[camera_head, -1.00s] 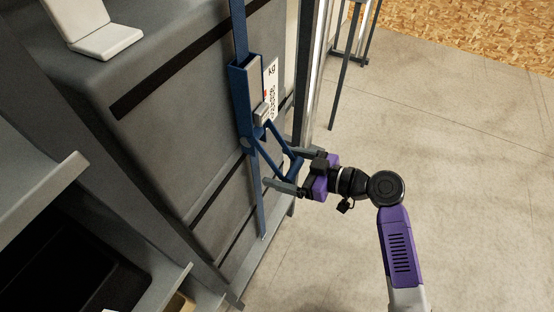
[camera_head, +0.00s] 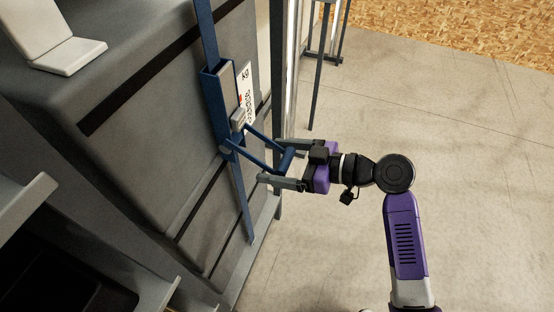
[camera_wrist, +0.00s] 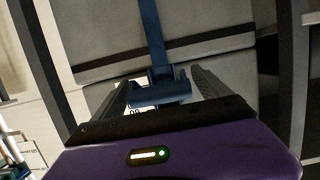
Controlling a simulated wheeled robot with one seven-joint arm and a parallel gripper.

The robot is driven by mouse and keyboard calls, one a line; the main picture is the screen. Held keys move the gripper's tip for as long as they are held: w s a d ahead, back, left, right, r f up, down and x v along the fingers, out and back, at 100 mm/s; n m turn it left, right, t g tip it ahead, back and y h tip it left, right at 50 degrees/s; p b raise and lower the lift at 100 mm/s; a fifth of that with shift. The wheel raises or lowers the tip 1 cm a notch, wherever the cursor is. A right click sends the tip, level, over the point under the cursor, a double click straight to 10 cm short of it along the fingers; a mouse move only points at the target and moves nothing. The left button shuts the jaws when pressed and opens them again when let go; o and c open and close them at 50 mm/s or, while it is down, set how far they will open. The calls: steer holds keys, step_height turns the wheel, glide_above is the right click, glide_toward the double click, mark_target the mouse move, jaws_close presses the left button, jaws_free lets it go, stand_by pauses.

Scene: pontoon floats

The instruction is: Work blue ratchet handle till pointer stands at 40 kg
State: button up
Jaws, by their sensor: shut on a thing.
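The blue ratchet handle (camera_head: 262,150) juts out from the blue ratchet housing (camera_head: 216,108) on the strap. My gripper (camera_head: 286,160) is shut on the handle's cross bar, one finger at each end. In the wrist view the blue bar (camera_wrist: 160,93) lies between the two fingers (camera_wrist: 160,95). The white kg scale (camera_head: 246,92) sits beside the housing, with a small red mark, apparently the pointer (camera_head: 240,99), at its edge. The scale's figures are too small to read, so the pointer's value cannot be told. A grey block (camera_head: 238,118) sits at the housing's lower end.
The blue strap (camera_head: 243,205) runs down the grey float (camera_head: 150,130). A dark upright post (camera_head: 284,70) stands close behind my fingers. A pale bracket (camera_head: 70,55) lies on top of the float. The concrete floor (camera_head: 460,190) to the right is clear.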

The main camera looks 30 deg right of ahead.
steer(key=shift+r, duration=0.15)
stand_by(0.8)
steer(key=o, duration=1.9)
steer(key=shift+d, duration=0.1)
steer(key=b+v, duration=0.1)
steer(key=v, duration=0.6)
steer(key=shift+s+d, duration=0.2)
steer(key=shift+s, duration=0.1)
steer(key=shift+c, duration=0.2)
